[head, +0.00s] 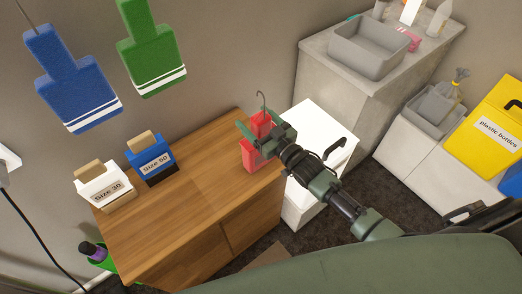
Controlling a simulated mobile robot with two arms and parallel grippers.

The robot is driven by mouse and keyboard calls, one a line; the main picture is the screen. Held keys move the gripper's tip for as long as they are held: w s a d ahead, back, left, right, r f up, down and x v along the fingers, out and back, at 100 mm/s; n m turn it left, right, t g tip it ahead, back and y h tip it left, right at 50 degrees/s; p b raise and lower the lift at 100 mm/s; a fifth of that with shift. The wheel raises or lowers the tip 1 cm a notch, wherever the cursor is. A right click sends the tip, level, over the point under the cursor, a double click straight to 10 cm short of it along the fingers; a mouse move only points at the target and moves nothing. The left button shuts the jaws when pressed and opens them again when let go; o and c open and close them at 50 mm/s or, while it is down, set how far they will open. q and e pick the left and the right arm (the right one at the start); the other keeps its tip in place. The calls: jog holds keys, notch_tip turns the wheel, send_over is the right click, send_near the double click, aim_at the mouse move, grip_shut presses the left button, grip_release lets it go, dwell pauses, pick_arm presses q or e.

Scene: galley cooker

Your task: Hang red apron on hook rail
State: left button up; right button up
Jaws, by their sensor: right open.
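The red apron (249,158) is at the right end of the wooden counter, with a thin metal hook (262,97) above its top. My right gripper (254,140) reaches in from the right and is open in front of the apron, hiding part of it. I cannot tell whether its fingers touch the apron. A blue apron (75,92) and a green apron (150,55), both with white stripes, hang at the wall at upper left. The hook rail itself does not show. My left gripper is not in view.
On the wooden counter (185,215) stand a white "Size 30" holder (104,187) and a blue "Size 50" holder (151,160). The counter's middle is clear. A white bin (318,130), grey basin (368,50) and yellow "plastic bottles" box (490,122) stand to the right.

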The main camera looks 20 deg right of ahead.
jog(key=shift+w, duration=0.15)
jog(key=shift+c, duration=0.3)
grip_shut()
notch_tip(320, 180, up, 20)
dwell(0.4)
